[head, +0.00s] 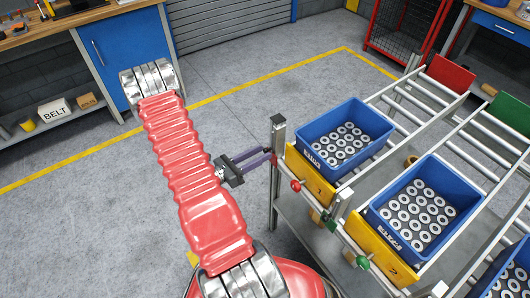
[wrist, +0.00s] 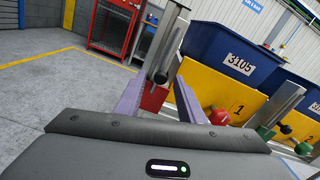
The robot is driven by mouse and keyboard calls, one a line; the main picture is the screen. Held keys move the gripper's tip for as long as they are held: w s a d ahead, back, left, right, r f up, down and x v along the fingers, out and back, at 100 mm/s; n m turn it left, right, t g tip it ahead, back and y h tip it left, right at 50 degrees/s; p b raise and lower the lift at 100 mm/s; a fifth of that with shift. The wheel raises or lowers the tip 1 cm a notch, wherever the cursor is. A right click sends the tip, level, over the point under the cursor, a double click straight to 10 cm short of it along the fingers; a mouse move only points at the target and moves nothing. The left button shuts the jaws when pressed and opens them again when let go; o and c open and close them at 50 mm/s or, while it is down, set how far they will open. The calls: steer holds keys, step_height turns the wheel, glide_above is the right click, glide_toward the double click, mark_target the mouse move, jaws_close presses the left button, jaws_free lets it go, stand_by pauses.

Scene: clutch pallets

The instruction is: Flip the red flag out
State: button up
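A small red flag (wrist: 153,98) sits low on a grey metal post (wrist: 165,50), below a dark round knob, in the wrist view. In the head view only a bit of red (head: 274,159) shows at the post (head: 278,135). My gripper (head: 271,157) reaches right, its two purple fingers ending at the post. In the wrist view my gripper (wrist: 161,80) has its fingers apart, one on each side of the red flag, with gaps beside it. Whether a finger touches the flag is unclear. A red ball knob (head: 295,185) is on the yellow front plate (head: 312,178) beside the post.
Blue bins (head: 324,163) with grey rings stand on roller lanes to the right. A second lane has a green ball knob (head: 362,262). A red panel (head: 449,74) and a green panel (head: 510,112) stand at the lanes' far ends. Floor left of the rack is clear.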

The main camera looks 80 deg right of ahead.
steer(key=shift+x, duration=1.45)
steer(key=shift+c, duration=0.3)
jaws_close()
